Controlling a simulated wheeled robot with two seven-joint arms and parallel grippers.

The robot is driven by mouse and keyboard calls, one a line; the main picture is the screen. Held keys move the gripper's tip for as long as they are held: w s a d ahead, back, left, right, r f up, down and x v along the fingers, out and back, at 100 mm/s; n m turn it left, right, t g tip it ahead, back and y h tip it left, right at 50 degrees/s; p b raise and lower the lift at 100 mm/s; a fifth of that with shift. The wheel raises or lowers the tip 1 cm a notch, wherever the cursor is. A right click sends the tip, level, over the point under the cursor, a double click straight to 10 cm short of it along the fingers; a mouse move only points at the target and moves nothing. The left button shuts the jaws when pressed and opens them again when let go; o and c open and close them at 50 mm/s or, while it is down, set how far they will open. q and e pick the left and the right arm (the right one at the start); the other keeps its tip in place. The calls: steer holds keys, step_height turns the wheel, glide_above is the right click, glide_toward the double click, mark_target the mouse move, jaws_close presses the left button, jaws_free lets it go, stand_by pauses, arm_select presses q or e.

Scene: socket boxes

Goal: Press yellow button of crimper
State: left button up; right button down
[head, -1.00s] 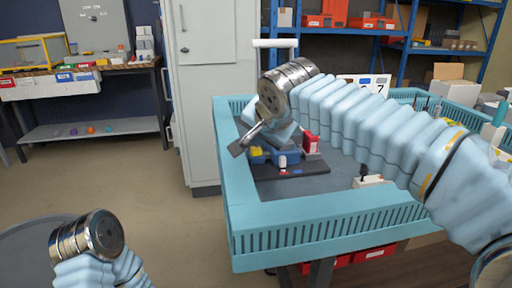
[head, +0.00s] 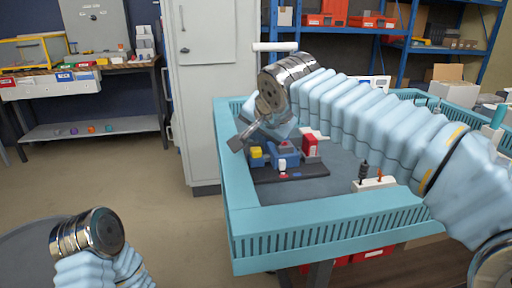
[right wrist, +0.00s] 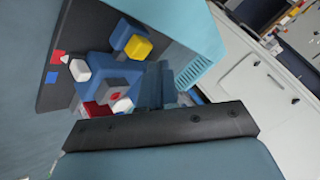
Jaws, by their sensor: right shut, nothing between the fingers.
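The crimper is a blue device (head: 287,154) on a dark base plate (head: 292,174) inside the teal-walled table. Its yellow button (head: 257,152) is at its left end in the head view. The right wrist view shows the yellow button (right wrist: 138,47) beyond the dark finger bar, with blue parts around it. My right gripper (head: 238,144) is shut and empty, above and just left of the yellow button. I see a gap between the fingers and the button in the wrist view. My left arm shows at the lower left, but its gripper is out of view.
A red block (head: 309,145) stands at the right of the crimper. A white block (head: 374,184) with knobs is farther right. The teal table wall (head: 320,222) runs along the front, and a grey cabinet (head: 205,100) stands behind at the left.

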mark_target(258, 151)
steer(key=shift+r+p, duration=1.95)
steer(key=shift+r, duration=0.6)
steer(key=shift+f, duration=0.15)
